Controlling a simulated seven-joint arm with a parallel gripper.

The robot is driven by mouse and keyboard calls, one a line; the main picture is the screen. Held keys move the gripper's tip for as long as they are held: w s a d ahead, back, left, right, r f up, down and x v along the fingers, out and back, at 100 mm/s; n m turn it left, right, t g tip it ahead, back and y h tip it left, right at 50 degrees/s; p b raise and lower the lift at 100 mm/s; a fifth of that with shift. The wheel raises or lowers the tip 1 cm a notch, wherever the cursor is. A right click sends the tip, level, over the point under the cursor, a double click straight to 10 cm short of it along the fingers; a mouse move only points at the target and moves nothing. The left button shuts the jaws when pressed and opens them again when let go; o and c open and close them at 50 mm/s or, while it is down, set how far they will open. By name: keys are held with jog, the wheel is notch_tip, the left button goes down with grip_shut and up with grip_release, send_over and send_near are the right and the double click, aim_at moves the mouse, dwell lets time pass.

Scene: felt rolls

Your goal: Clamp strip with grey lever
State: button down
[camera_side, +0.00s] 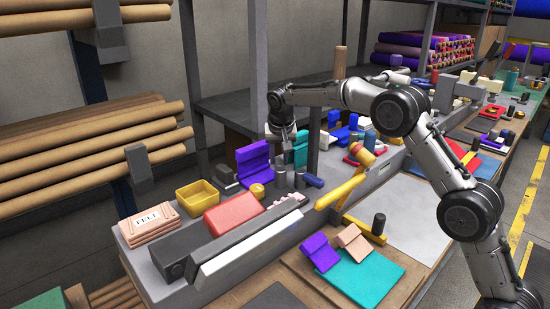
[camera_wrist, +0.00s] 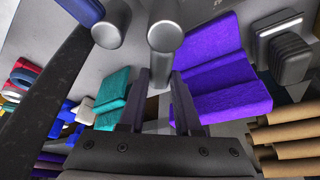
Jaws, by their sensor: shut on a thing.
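My gripper (camera_side: 281,140) is over the back of the grey bench unit in the side view, between the purple and teal felt pieces. In the wrist view its two fingers (camera_wrist: 161,78) close around a grey round-ended cylinder (camera_wrist: 165,36), which looks like a lever handle. The side view does not show this grip clearly. A folded purple felt piece (camera_wrist: 220,75) is right of the fingers and a teal one (camera_wrist: 113,92) is left. A long white-faced bar (camera_side: 245,248) lies along the unit's front. I cannot make out a strip under it.
A yellow arm (camera_side: 338,193) slants up right of the bar. A dark upright post (camera_side: 314,145) stands close right of my gripper. A red block (camera_side: 233,213), yellow bin (camera_side: 198,197) and grey cylinders (camera_side: 300,177) crowd the unit. The grey mat (camera_side: 405,210) has free room.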

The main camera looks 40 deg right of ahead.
jog(key=shift+s+d+m+g+h, duration=0.2)
jog(key=shift+m, duration=0.45)
jog(key=shift+s+d+m+g+h, duration=0.2)
jog(key=shift+m, duration=0.45)
jog(key=c, duration=0.6)
grip_release()
jog(key=shift+r, duration=0.1)
jog(key=v, duration=1.3)
jog(key=shift+s+r, duration=0.15)
jog(key=shift+r, duration=0.15)
